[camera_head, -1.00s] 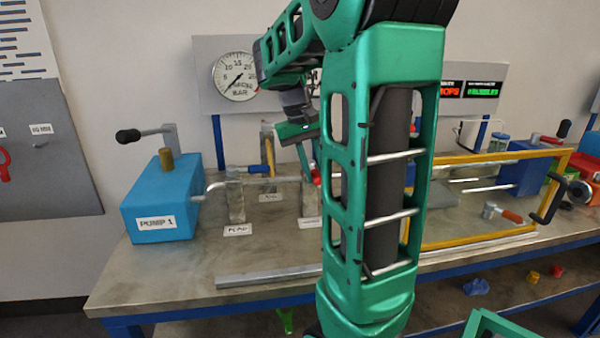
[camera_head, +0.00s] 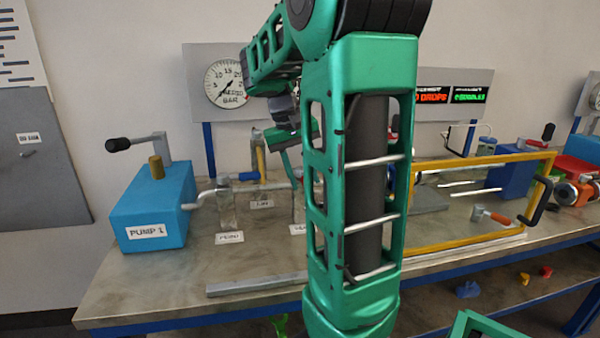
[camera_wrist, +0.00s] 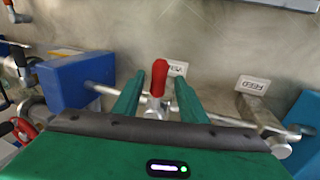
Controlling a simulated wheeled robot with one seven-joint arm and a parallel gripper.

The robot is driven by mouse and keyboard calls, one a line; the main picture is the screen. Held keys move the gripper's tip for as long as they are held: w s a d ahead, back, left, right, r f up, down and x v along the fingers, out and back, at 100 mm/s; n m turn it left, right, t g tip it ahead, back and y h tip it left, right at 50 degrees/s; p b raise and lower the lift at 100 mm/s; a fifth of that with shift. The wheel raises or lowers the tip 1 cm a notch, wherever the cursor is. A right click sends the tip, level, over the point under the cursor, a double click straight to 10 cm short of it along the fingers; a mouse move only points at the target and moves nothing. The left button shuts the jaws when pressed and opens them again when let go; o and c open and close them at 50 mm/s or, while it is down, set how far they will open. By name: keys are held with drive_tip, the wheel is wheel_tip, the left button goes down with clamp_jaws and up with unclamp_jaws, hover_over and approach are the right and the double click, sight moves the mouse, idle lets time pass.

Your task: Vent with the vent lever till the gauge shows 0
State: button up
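In the wrist view the red-handled lever (camera_wrist: 159,78) stands between the two green fingers of my gripper (camera_wrist: 160,80). The fingers are apart, with a gap on each side of the handle. A white label just behind it (camera_wrist: 177,69) is too small to read surely. In the head view my gripper (camera_head: 290,150) is over the piping, and my arm hides much of the spot; a bit of red shows beside it. The round pressure gauge (camera_head: 228,83) is on the back panel. Its needle points to the lower left, near the low end; the exact value is unclear.
The blue PUMP 1 box (camera_head: 150,210) with its black-knobbed crank stands at the left. A FEED label (camera_wrist: 252,85) lies beside a valve with a metal body. A yellow frame (camera_head: 470,245) is at the right. A metal bar (camera_head: 255,285) lies along the front edge.

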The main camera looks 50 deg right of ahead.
drive_tip(key=v, duration=1)
drive_tip(key=shift+a+r, duration=0.15)
drive_tip(key=shift+r, duration=0.15)
drive_tip(key=shift+w, duration=0.1)
drive_tip(key=s+a+f+n+t+y, duration=0.1)
drive_tip(key=s+a+f+t+y, duration=0.1)
drive_tip(key=s+a+f, duration=1.3)
wheel_tip(320, 180, down, 4)
drive_tip(key=shift+s+a+r+n, duration=0.2)
drive_tip(key=shift+s+a+n, duration=0.15)
drive_tip(key=shift+s, duration=0.2)
